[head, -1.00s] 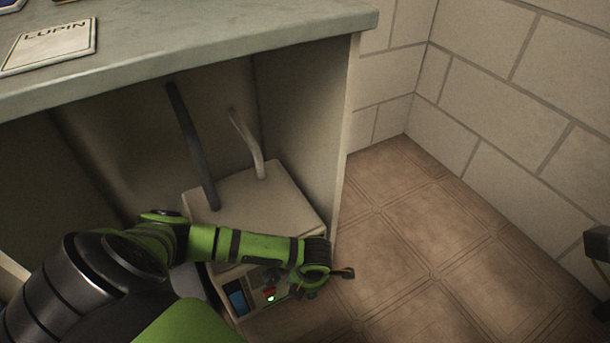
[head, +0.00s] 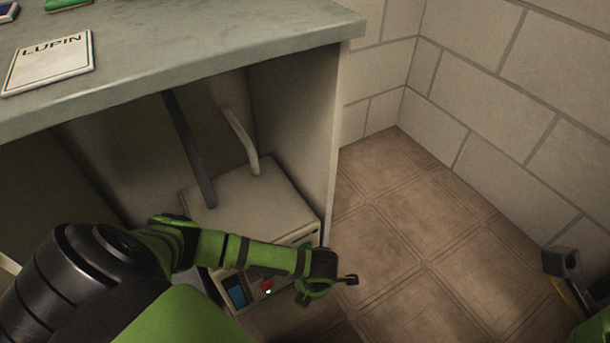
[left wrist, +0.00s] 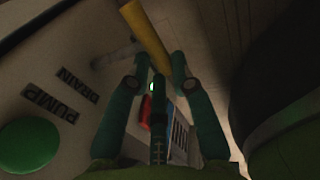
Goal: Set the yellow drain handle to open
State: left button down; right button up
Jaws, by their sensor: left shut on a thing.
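The yellow drain handle (left wrist: 146,37) shows in the left wrist view as a bar running from the top edge down between my fingertips. My left gripper (left wrist: 160,68) is shut on it. In the head view my left gripper (head: 322,285) is at the right front corner of the pump box (head: 258,205) under the bench. There the hand mostly hides the handle. The labels DRAIN (left wrist: 81,85) and PUMP (left wrist: 52,105) are on the panel left of the fingers. A dark part of my right arm shows at the right edge; its finger opening cannot be made out.
A green round button (left wrist: 28,143) is on the panel. A small screen (head: 236,292) and red switch (head: 266,286) are on the box front. A dark hose (head: 188,150) and a pale hose (head: 241,140) rise from the box. Tiled floor (head: 390,235) to the right is clear.

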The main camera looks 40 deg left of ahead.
pick_arm(q)
jog(key=shift+s+d, duration=0.1)
jog(key=shift+d, duration=0.2)
jog(key=c, duration=1)
grip_release()
jog(key=shift+c, duration=0.2)
jog(key=shift+r, duration=0.25)
jog(key=v, duration=1.1)
jog(key=shift+r, duration=0.25)
